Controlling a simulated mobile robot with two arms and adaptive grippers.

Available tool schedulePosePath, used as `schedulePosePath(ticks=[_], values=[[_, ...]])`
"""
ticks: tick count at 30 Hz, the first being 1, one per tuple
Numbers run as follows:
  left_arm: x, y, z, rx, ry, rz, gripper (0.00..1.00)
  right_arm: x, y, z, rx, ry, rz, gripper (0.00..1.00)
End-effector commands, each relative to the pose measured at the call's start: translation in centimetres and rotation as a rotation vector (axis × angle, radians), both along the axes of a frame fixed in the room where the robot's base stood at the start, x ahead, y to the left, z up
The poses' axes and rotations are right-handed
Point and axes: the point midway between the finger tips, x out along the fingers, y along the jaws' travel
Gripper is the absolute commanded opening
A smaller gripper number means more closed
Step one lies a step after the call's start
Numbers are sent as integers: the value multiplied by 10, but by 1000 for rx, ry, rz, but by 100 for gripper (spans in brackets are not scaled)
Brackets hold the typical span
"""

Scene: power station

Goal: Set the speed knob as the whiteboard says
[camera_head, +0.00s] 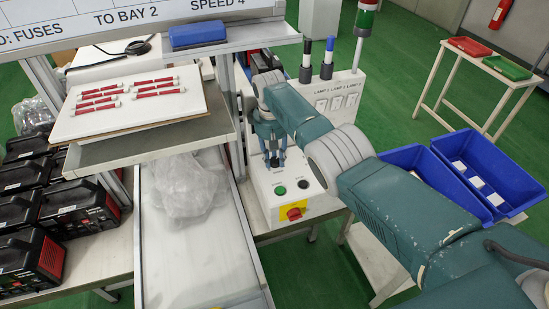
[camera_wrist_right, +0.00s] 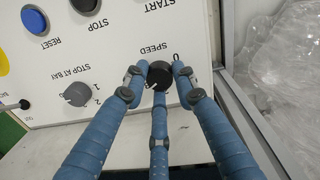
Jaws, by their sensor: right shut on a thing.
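The whiteboard (camera_head: 110,22) at the top left of the head view reads "SPEED 4", "TO BAY 2" and "FUSES", partly cut off. The white control box (camera_head: 268,201) stands below my right gripper (camera_head: 272,158). In the right wrist view the dark round speed knob (camera_wrist_right: 160,74) sits under the word SPEED, with a "0" visible beside it. My right gripper (camera_wrist_right: 158,80) is shut on this knob, its blue fingers around it. Its pointer and most of its scale are hidden by the fingers. My left gripper is not in view.
The stop-at-bay knob (camera_wrist_right: 78,94) and blue reset button (camera_wrist_right: 35,19) are near the speed knob. The box also has a green button (camera_head: 280,190) and a red-yellow switch (camera_head: 293,212). A shelf with red fuses (camera_head: 140,88) is at left; blue bins (camera_head: 478,160) are at right.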

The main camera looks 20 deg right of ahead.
Motion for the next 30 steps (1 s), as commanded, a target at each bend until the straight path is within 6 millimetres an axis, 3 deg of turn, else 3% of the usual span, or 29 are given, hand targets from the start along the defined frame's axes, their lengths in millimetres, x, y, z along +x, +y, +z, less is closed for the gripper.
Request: schedulePosePath(ticks=[11,12,15,24,30], values=[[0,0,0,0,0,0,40,1,0,2,-1,-5,-4,1],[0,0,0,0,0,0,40,1,0,2,-1,-5,-4,31],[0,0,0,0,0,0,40,1,0,1,-1,-4,-4,46],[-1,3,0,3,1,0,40,1,0,2,1,-2,-3,46],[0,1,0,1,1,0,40,1,1,22,0,-4,-3,46]])
